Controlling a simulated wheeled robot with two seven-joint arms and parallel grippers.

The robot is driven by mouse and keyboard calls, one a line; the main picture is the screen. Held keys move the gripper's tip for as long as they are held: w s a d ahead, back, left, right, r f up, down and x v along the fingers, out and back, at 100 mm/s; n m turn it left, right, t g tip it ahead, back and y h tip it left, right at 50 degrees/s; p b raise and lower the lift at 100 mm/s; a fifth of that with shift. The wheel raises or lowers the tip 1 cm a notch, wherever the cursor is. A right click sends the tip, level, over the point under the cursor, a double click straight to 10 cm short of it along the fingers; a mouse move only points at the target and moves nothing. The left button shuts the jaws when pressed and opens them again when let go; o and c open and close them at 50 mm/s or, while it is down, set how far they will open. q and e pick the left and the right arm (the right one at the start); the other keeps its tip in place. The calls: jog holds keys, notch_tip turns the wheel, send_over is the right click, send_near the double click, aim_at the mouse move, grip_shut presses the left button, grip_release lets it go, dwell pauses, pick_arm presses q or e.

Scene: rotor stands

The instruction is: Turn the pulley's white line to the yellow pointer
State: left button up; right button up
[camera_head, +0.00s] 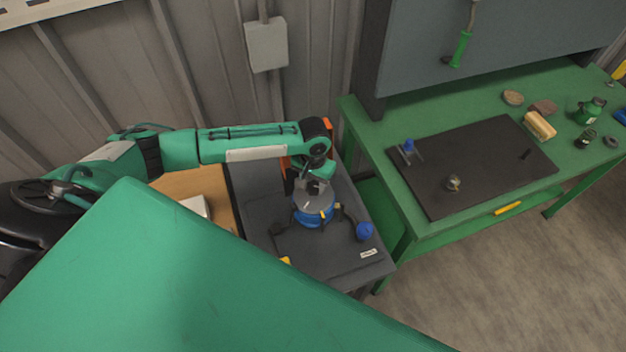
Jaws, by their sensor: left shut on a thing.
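The pulley is a grey disc (312,204) with a blue lower part, on a stand on the dark bench (265,240). A short pale line shows on the disc's top near my gripper. A small yellow pointer (323,215) shows at the disc's near edge. They look apart, but the view is too small to judge the angle. My left gripper (313,187) comes down from above and is shut at the far part of the pulley's top. Its fingertips are partly hidden. My right gripper is not in view; a large green link of mine fills the lower left.
A blue knob (365,231) stands on the dark bench right of the pulley. An orange part (326,126) is behind my left wrist. A green workbench (375,116) with a black mat (480,150) and small items is at right.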

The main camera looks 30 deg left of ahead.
pick_arm(q)
jog(key=n, duration=0.7)
jog(key=shift+a+n, duration=0.1)
jog(key=shift+n, duration=1)
